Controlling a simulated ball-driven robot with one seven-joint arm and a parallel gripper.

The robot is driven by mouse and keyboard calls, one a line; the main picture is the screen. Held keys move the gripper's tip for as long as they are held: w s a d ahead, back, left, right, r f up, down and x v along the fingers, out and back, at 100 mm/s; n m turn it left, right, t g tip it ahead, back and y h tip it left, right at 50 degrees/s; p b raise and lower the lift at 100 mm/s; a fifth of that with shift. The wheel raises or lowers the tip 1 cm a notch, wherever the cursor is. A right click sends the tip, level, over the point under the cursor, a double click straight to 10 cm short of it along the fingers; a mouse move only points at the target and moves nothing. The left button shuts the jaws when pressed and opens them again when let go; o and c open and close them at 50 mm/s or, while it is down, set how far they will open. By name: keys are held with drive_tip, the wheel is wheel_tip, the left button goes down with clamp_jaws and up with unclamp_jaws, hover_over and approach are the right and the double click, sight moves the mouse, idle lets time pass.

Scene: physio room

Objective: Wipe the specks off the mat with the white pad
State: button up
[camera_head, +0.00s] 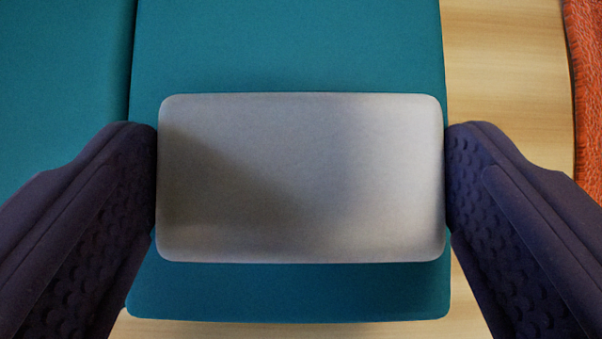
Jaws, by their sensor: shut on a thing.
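The white pad (300,178), a rounded rectangle that looks greyish in shadow, fills the middle of the view. My gripper (301,185) is shut on it, with one dark finger against its left end and the other against its right end. The teal mat (290,45) lies under the pad and shows above and below it. I cannot tell whether the pad touches the mat. No specks show on the visible teal surface; the part behind the pad is hidden.
A dark seam divides the teal surface, and another teal section (60,75) lies on the left. A light wooden surface (505,80) shows on the right and along the bottom. An orange textured thing (588,70) is at the right edge.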

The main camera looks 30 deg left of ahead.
drive_tip(key=shift+s+d+r+p, duration=0.1)
drive_tip(key=shift+s+d+p, duration=0.1)
drive_tip(key=shift+s+p, duration=0.3)
drive_tip(key=shift+s+d+p, duration=0.35)
drive_tip(key=shift+d+p, duration=0.05)
drive_tip(key=shift+p, duration=0.85)
drive_tip(key=shift+w, duration=0.1)
drive_tip(key=shift+w+a+b, duration=0.4)
drive_tip(key=shift+w+a, duration=1)
drive_tip(key=shift+w, duration=0.65)
drive_tip(key=shift+w+a+b, duration=0.45)
drive_tip(key=shift+w+a, duration=0.95)
drive_tip(key=shift+w, duration=0.6)
drive_tip(key=shift+w+a+b, duration=0.4)
drive_tip(key=shift+w+a, duration=1)
drive_tip(key=shift+w, duration=0.65)
drive_tip(key=shift+r+p, duration=2.1)
drive_tip(key=shift+r, duration=0.8)
drive_tip(key=shift+r, duration=0.1)
